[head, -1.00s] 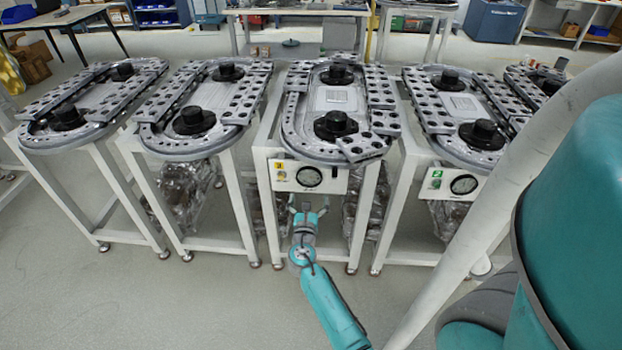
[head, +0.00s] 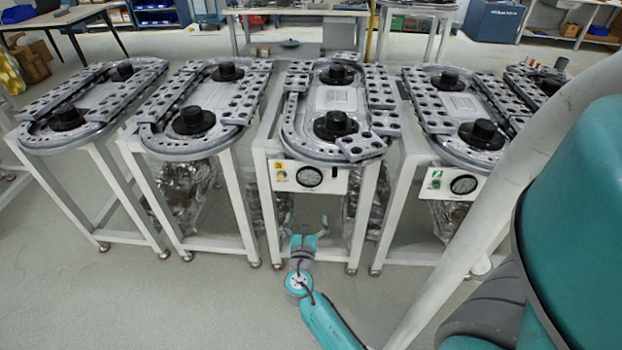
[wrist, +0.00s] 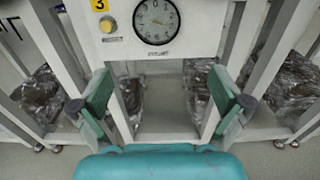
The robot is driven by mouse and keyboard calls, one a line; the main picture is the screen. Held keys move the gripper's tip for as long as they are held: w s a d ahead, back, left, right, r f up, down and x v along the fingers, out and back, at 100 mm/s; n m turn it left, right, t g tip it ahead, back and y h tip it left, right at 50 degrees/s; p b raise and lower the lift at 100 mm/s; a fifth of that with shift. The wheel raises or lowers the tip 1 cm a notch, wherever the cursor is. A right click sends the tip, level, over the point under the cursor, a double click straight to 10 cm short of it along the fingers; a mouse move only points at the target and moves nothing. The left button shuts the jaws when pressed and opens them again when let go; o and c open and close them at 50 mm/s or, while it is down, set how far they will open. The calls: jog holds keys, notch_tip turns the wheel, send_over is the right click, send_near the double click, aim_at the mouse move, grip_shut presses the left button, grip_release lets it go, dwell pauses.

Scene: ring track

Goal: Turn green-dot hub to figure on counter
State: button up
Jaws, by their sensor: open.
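The right panel (head: 452,184) carries a green label (head: 436,174) beside a round dial (head: 464,184); its small knob is too small to make out clearly. The middle panel (head: 285,186) has a yellow label (head: 279,168) and a dial (head: 309,176). My gripper (head: 306,222) is open and empty, below and in front of the middle panel. Its spread fingers (wrist: 161,105) touch nothing. I cannot make out a green dot on any black hub.
Several oval ring tracks stand in a row on white frames, each with black hubs such as this one (head: 335,124). White legs and plastic-wrapped parts (wrist: 205,90) lie beyond my gripper. The floor (head: 180,310) in front is clear.

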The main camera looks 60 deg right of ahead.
jog(key=shift+v, duration=1.1)
jog(key=shift+a, duration=0.1)
jog(key=s+a+f+m+t+y, duration=0.35)
jog(key=s+a+y, duration=0.2)
jog(key=a, duration=0.65)
jog(key=s+a+f+m+t+y, duration=0.25)
jog(key=s+a+m+y, duration=0.3)
jog(key=a, duration=0.65)
jog(key=s+a+r+m+t+y, duration=0.1)
jog(key=s+a+r+m+y, duration=0.1)
jog(key=s+a+r+m, duration=0.3)
jog(key=s+a+r+m+t+y, duration=0.1)
jog(key=s+a+r+m+y, duration=0.2)
jog(key=s+a+r+m, duration=0.2)
jog(key=s+r+m, duration=0.3)
jog(key=s+r, duration=0.1)
jog(key=r, duration=0.2)
jog(key=shift+a+r+y, duration=0.2)
jog(key=shift+a+y, duration=0.05)
jog(key=shift+y, duration=0.05)
jog(key=shift+f, duration=0.1)
